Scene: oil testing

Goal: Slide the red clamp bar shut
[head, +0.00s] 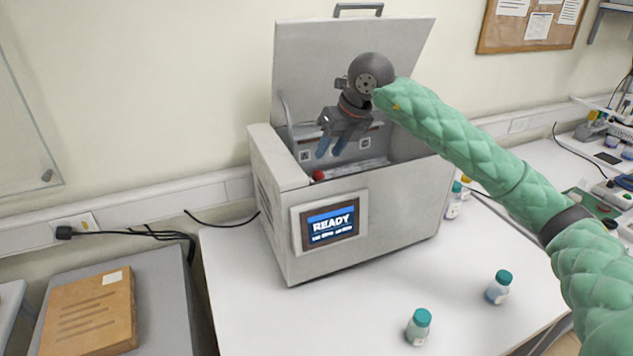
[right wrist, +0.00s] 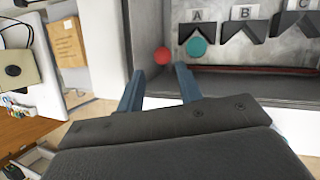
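The grey test machine (head: 385,215) stands on the white bench with its lid (head: 350,70) raised. The red ball knob (head: 318,175) of the clamp bar sits at the front left of the opening. In the right wrist view the knob (right wrist: 162,56) is at the left end, and a thin dark red bar (right wrist: 260,70) runs right from it, below the holders. A teal cap (right wrist: 196,46) sits at holder A. My right gripper (head: 331,150) is open and empty above the opening. In the wrist view the knob appears beyond the gap between its blue fingertips (right wrist: 157,80). My left gripper is out of view.
Holders B (right wrist: 245,25) and C (right wrist: 300,25) look empty. The screen (head: 331,222) on the machine front reads READY. Teal-capped bottles stand on the bench, one (head: 419,327) near the front and one (head: 498,287) to its right. The machine's walls enclose the opening.

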